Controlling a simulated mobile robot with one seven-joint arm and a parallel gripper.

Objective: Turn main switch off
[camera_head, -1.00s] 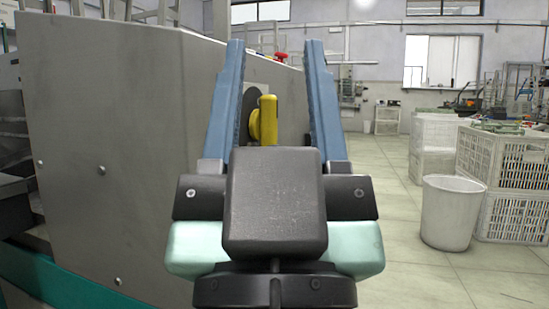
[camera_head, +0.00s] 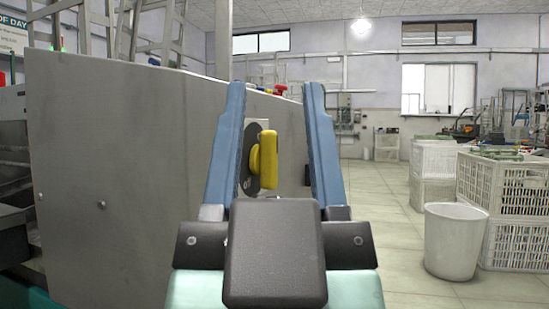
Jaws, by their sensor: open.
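The main switch (camera_head: 269,160) is a yellow knob with an upright handle on a dark round plate. It sits on the side of the grey machine cabinet (camera_head: 140,150). My gripper (camera_head: 273,88) is open, with one blue finger on each side of the switch in the picture. The fingers look apart from the knob, and nothing is held. I cannot tell how far the fingertips are from the switch in depth. The left finger hides part of the dark plate.
A small red part (camera_head: 280,88) shows on top of the cabinet. A white bin (camera_head: 452,241) and white crates (camera_head: 508,185) stand to the right. The tiled floor (camera_head: 385,205) between the cabinet and the bin is clear.

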